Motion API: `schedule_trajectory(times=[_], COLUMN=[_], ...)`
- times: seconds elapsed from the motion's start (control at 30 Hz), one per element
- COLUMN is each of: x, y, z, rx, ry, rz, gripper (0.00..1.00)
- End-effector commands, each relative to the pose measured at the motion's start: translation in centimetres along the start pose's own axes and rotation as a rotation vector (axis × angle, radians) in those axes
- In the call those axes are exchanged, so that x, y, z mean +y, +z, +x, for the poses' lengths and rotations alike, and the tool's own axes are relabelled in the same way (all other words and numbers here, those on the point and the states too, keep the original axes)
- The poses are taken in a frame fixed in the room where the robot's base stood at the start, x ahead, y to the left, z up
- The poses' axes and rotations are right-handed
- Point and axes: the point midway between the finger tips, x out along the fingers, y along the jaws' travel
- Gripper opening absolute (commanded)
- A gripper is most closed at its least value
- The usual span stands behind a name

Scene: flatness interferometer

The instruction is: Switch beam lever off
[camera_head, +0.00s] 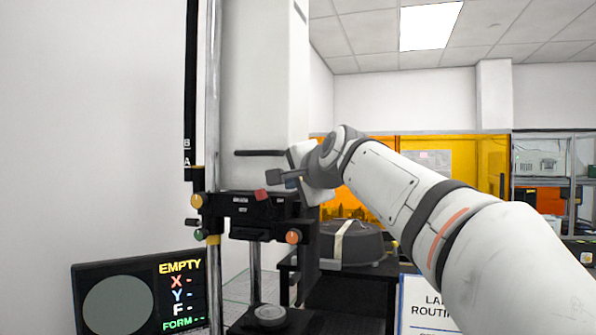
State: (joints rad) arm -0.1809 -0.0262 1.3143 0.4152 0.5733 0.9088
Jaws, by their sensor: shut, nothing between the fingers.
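The interferometer is a tall white housing (262,80) with a black stage unit (255,210) below it. A small red-tipped part (262,195) sits on top of the stage unit; it may be the beam lever, but I cannot tell for sure. A dark horizontal bar or slot (260,153) shows on the housing's lower front. My gripper (276,177) is shut and empty, just above and right of the red part, in front of the housing's lower edge. Whether it touches anything is not clear. My wrist hides part of the housing's right side.
A yellow knob (197,201), a green knob (199,235) and an orange knob (293,237) stick out around the stage. A monitor (138,295) reads EMPTY. A round grey case (350,243) stands behind at right. A sign (428,303) stands below my arm.

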Motion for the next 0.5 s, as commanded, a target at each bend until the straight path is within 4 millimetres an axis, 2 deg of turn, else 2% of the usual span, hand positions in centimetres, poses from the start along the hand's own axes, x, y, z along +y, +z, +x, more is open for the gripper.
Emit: schedule_trajectory(times=[0.1,0.23,0.5], x=[-0.2,-0.2,0.0], y=[0.0,1.7,2.8], z=[2.5,3.7,4.9], rx=[-0.002,-0.003,0.001], ry=[0.002,0.000,0.000], rz=[0.000,-0.001,-0.001], gripper=[0.00,0.00,0.00])
